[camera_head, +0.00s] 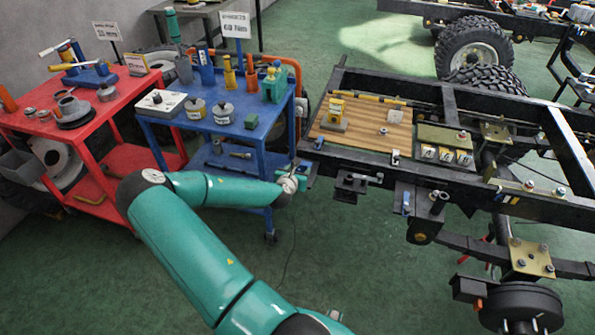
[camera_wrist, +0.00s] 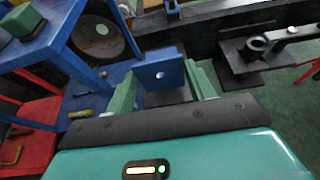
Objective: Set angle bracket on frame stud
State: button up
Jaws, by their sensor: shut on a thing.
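My gripper (camera_wrist: 163,88) has its two green fingers on either side of a blue angle bracket (camera_wrist: 160,71), with one plate showing a round hole. The bracket is held in the air, apart from the frame. In the head view my gripper (camera_head: 303,176) is beside the near left corner of the black chassis frame (camera_head: 350,155), where the bracket is too small to make out surely. A small blue piece sits on the frame edge (camera_wrist: 172,8). I cannot tell surely which fitting is the frame stud; a dark upright cylinder (camera_head: 438,203) stands on the frame's near side.
A blue cart (camera_head: 180,122) with tools stands left of the gripper, and a red cart (camera_head: 110,112) is farther left. A wooden board (camera_head: 360,140) with small parts lies on the frame. Dark brackets (camera_head: 350,186) stick out from the near rail. Green floor is open in front.

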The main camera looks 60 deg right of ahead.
jog(key=shift+f, duration=1.5)
dwell(1.5)
jog(key=o, duration=1.4)
jog(key=shift+c, duration=0.2)
jog(key=shift+r, duration=1.45)
notch_tip(320, 180, up, 5)
jog(key=shift+r, duration=0.1)
